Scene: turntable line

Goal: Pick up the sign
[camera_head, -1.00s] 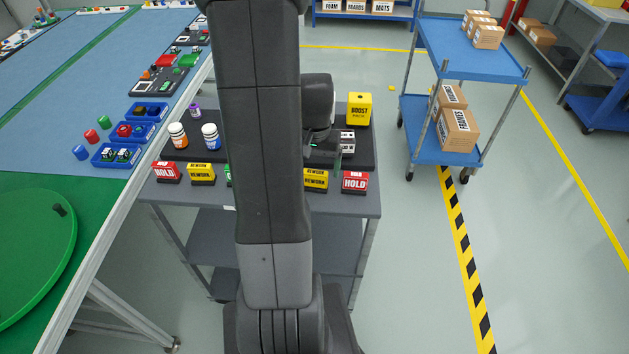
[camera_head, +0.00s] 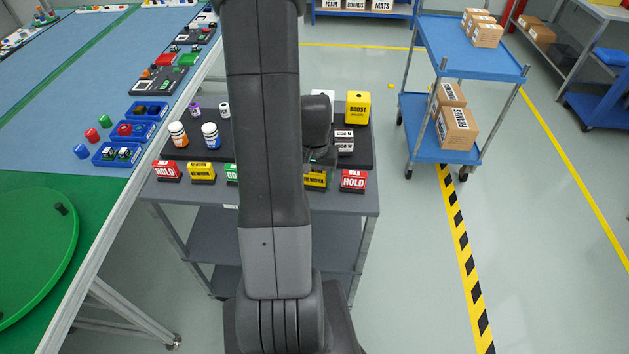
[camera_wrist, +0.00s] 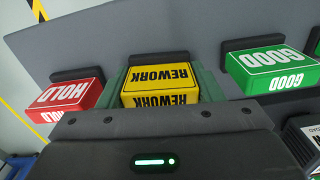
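A yellow REWORK sign (camera_head: 316,183) stands near the front edge of the grey table, partly covered by my gripper (camera_head: 318,160) in the head view. In the wrist view the REWORK sign (camera_wrist: 160,82) lies straight ahead between the two greenish fingers of my gripper (camera_wrist: 163,88). One finger is on each side of it, with little room. The fingers look open around it; whether they touch its sides I cannot tell. The sign appears to rest on the table. Another yellow REWORK sign (camera_head: 201,172) stands farther left.
Red HOLD signs stand at the row's right (camera_head: 353,181) and left (camera_head: 166,171) ends. A green GOOD sign (camera_wrist: 273,69) is on the other side in the wrist view. Behind the row, a dark tray (camera_head: 360,150) holds bottles and boxes, including a yellow BOOST box (camera_head: 357,107).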

